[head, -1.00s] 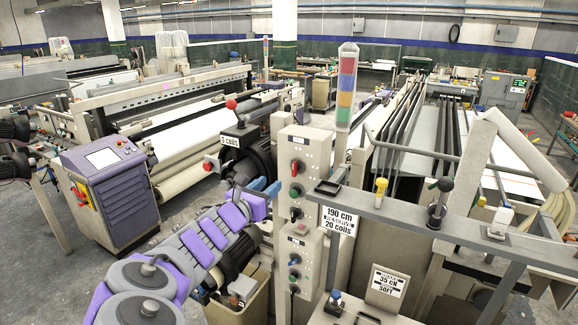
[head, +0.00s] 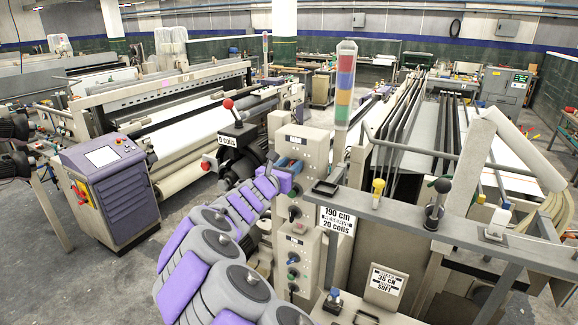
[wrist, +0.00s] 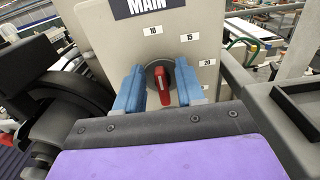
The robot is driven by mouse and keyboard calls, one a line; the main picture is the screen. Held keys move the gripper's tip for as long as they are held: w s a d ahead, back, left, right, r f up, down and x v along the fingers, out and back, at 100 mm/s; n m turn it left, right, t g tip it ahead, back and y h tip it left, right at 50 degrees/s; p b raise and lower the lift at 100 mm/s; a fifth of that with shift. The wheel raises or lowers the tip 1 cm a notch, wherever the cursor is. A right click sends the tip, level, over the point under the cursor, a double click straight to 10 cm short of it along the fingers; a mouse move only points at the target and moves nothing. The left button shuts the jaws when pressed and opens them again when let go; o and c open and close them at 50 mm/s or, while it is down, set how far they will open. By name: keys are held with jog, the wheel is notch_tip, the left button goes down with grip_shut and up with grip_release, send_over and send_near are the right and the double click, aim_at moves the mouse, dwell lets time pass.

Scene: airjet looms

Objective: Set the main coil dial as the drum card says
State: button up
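The main coil dial (wrist: 164,82) is a red bar knob on a round black base, on a beige panel headed MAIN. Marks 10, 15 and 20 show around it, with another label partly hidden at right. The gripper (head: 287,164) covers the dial in the head view. The drum card (head: 227,140) by the black drum reads some number of coils; its digit is unclear.
Another card (head: 338,220) reads 190 cm and 20 coils. A lower card (head: 384,284) reads 35 cm and soft. More knobs sit on the control post (head: 299,241) below my gripper. A grey rail with a black tray (wrist: 298,103) stands close at right, and black machinery at left.

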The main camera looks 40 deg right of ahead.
jog(key=shift+d, duration=0.3)
jog(key=shift+a, duration=0.45)
jog(key=shift+c, duration=1)
jog(key=shift+r, duration=0.1)
grip_shut()
jog(key=shift+s+m+b, duration=0.15)
jog(key=shift+m+b, duration=0.45)
jog(key=shift+b, duration=0.3)
jog(key=m+b, duration=0.4)
jog(key=b, duration=0.2)
jog(key=s+f+m+b, duration=0.1)
jog(key=m+b, duration=0.4)
jog(key=b, duration=0.1)
jog(key=m+b, duration=0.5)
jog(key=b, duration=0.1)
jog(key=shift+s+d+f, duration=0.25)
jog(key=shift+d+f, duration=0.05)
jog(key=shift+f, duration=0.05)
jog(key=shift+r+m, duration=0.1)
jog(key=shift+m, duration=0.2)
